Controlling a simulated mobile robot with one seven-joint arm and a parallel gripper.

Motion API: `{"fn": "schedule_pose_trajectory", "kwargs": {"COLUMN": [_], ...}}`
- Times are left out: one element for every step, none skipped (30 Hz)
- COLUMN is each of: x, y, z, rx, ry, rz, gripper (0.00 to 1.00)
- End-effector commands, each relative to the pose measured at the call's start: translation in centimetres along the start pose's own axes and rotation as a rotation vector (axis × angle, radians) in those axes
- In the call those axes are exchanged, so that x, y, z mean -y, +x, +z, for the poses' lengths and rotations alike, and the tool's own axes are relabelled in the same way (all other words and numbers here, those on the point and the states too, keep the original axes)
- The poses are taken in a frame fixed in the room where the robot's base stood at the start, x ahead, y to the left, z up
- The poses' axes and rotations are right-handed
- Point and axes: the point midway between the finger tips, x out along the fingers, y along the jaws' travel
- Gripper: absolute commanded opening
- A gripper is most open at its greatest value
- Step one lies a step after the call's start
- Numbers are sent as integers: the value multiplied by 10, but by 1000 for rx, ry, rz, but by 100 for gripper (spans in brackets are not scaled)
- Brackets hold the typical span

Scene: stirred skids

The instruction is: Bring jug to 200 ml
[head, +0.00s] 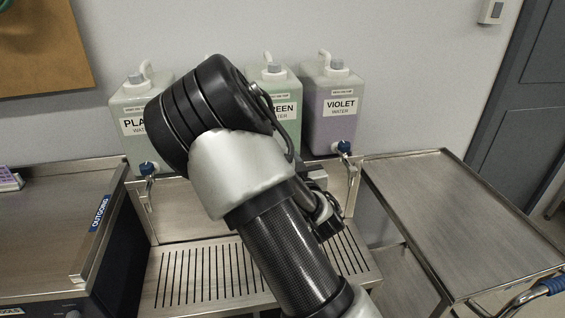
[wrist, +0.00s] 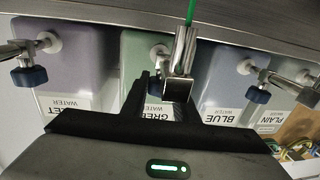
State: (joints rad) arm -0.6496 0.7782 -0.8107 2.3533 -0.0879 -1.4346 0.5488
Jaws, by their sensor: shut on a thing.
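The jug does not show in either view. The green water container (head: 275,95) stands on the back shelf, partly behind my arm; in the upside-down wrist view its body (wrist: 140,50) is behind my gripper (wrist: 150,88). My gripper is shut at the green container's metal tap (wrist: 182,62), apparently on its handle, which the black fingers hide. A thin green stream (wrist: 190,12) runs from the tap spout. Where it lands is out of view. In the head view my arm hides the gripper and this tap.
The violet container (head: 333,100) and plain container (head: 130,118) stand either side, with blue-handled taps. The blue container (wrist: 232,75) shows in the wrist view. A slotted drip tray (head: 200,275) lies below. The right steel cart (head: 450,215) and left outgoing bench (head: 50,235) have clear room.

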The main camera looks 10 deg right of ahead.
Motion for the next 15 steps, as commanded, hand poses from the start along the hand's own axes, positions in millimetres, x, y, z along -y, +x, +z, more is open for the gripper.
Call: {"fn": "schedule_pose_trajectory", "kwargs": {"x": [-7, -7, -7, -7, -7, -7, -6, -7, -6, -7, -7, -6, -6, -6, -6], "y": [0, 0, 0, 0, 0, 0, 1, 1, 1, 1, 1, 1, 1, 1, 1], "z": [3, 3, 3, 2, 3, 3, 2, 2, 2, 2, 2, 2, 1, 1, 1], "rx": [-14, -14, -14, -14, -13, -12, -12, -10, -9, -8, -8, -7, -6, -6, -4], "ry": [8, 7, 3, 3, 2, 0, -1, -2, -3, -4, -4, -4, -4, -5, -4], "rz": [-32, -60, -98, -127, -156, -193, -221, -247, -283, -307, -332, -364, -386, -409, -435], "gripper": [4, 4, 4, 4, 4, 4, 4, 4, 4, 4, 4, 4, 4, 4, 4]}}
